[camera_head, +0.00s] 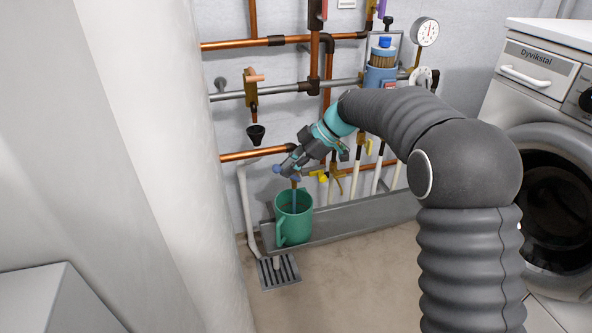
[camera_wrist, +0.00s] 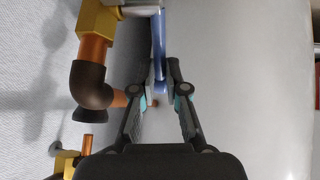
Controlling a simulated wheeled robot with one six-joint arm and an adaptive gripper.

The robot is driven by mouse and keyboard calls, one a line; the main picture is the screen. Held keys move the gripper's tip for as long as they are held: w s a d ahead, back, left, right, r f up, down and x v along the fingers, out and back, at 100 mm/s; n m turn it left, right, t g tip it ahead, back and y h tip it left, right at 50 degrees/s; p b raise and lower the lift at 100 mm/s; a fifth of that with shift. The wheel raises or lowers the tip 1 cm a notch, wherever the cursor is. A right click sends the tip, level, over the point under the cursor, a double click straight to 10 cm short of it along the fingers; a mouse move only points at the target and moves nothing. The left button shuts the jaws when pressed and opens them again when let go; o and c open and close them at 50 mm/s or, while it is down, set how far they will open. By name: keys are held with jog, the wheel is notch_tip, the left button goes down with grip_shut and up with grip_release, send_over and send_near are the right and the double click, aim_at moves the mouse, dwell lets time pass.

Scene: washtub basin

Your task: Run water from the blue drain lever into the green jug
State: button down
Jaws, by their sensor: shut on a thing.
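The green jug (camera_head: 293,222) stands upright at the left end of the grey trough, with its handle to the left. My gripper (camera_head: 284,168) is above the jug, its jaws shut on the blue drain lever (camera_head: 277,169). In the wrist view my gripper (camera_wrist: 161,88) has the blue lever (camera_wrist: 158,45) between its two fingertips. A thin blue streak (camera_head: 294,198), which looks like running water, drops from a short copper outlet under the gripper into the jug's mouth. The water level inside the jug cannot be made out.
Copper and grey pipes with a gauge (camera_head: 425,31) cover the wall. A black funnel (camera_head: 256,134) hangs up left of my gripper. Yellow-handled valves (camera_head: 320,176) are close to its right. A floor drain grate (camera_head: 278,270) lies before the jug. A washing machine (camera_head: 549,150) stands right.

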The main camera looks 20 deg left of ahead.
jog(key=c, duration=1.2)
grip_release()
jog(key=v, duration=1.2)
